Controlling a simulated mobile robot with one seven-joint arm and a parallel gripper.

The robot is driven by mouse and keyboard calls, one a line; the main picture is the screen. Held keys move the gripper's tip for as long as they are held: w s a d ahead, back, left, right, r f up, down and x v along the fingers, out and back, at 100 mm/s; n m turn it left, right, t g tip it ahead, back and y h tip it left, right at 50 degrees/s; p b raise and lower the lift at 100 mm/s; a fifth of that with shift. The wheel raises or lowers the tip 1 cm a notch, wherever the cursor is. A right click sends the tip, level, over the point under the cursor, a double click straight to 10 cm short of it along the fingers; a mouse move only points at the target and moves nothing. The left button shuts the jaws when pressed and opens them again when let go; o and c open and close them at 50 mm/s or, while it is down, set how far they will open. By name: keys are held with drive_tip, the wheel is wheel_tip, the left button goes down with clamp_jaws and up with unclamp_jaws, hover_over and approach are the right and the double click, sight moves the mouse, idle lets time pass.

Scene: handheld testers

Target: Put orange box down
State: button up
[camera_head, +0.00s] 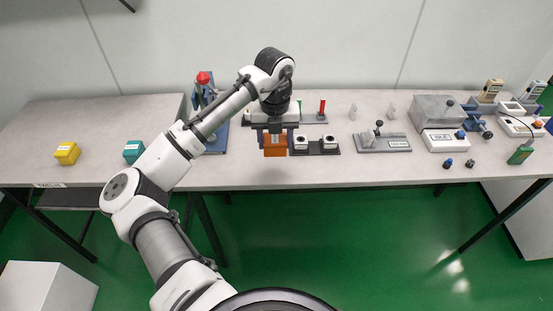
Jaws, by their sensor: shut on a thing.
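The orange box (275,149) is in the middle of the head view, below my wrist. My gripper (275,134) points down and is shut on it, with fingers at its left and right upper sides. The box appears held above the front part of the grey table (235,175). I cannot tell exactly how high its bottom is over the surface.
A dark block with two white round sockets (317,147) stands just right of the box. A blue stand with a red top (203,78) is behind left. Yellow (67,153) and teal (133,151) boxes lie left. A grey fixture (381,141) and several testers are right. The table front between is clear.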

sight(275, 138)
wheel_tip(275, 138, down, 9)
drive_tip(key=shift+r+p, duration=0.1)
drive_tip(key=shift+p, duration=0.45)
drive_tip(key=shift+f, duration=0.2)
drive_tip(key=o, duration=1)
wheel_tip(275, 138, up, 12)
drive_tip(key=shift+r+b, duration=0.25)
drive_tip(key=shift+b, duration=1)
